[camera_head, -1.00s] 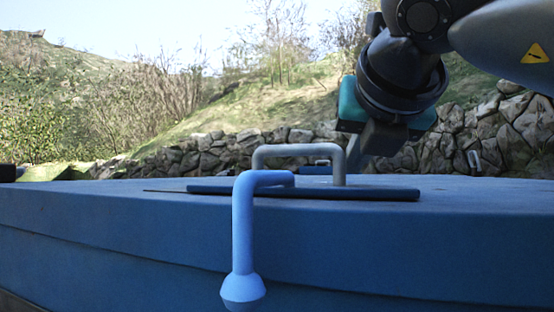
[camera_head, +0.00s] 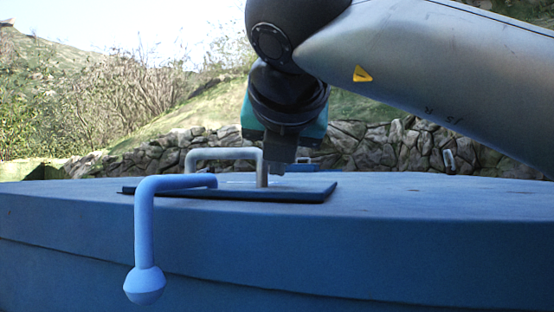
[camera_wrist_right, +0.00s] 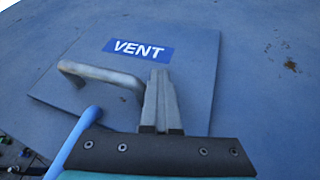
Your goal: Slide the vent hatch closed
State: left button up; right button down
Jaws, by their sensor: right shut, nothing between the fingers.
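The vent hatch is a flat blue plate with a "VENT" label (camera_wrist_right: 138,49), lying on top of the big blue body; its dark edge shows in the head view (camera_head: 300,195). A grey bar handle (camera_head: 222,153) stands on it, also in the right wrist view (camera_wrist_right: 98,72). My right gripper (camera_head: 274,168) points down at the right end of the handle. In the wrist view its fingers (camera_wrist_right: 160,100) are together and empty, beside the handle's end; whether they touch it I cannot tell. No opening shows beside the plate. My left gripper is out of view.
A light-blue crank (camera_head: 145,230) with a rounded knob hangs in front of the hatch at the left; its rod also shows in the wrist view (camera_wrist_right: 75,140). A stone wall (camera_head: 400,145) stands behind.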

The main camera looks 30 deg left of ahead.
jog(key=shift+s+a+p, duration=0.2)
jog(key=shift+s+a, duration=0.05)
jog(key=shift+a, duration=0.4)
jog(key=shift+s+a+p, duration=0.15)
jog(key=shift+s+a, duration=0.05)
jog(key=shift+a, duration=0.4)
jog(key=shift+w+d+r, duration=0.2)
jog(key=shift+d+r, duration=0.35)
jog(key=shift+r, duration=0.25)
jog(key=shift+w+d+r, duration=0.15)
jog(key=shift+d+r, duration=0.35)
jog(key=shift+r, duration=0.25)
jog(key=shift+s+d+b, duration=0.1)
jog(key=shift+s+b, duration=0.2)
jog(key=shift+s, duration=0.15)
jog(key=s+d+b, duration=0.1)
jog(key=s, duration=0.2)
jog(key=s+d+r+b, duration=0.1)
jog(key=s+b, duration=0.1)
jog(key=s, duration=0.1)
jog(key=s+d+b, duration=0.1)
jog(key=s, duration=0.2)
jog(key=shift+s+d+r, duration=0.1)
jog(key=shift+s+r, duration=0.15)
jog(key=shift+r, duration=0.1)
jog(key=shift+s+d+r, duration=0.1)
jog(key=shift+s+d, duration=0.05)
jog(key=shift+s, duration=0.35)
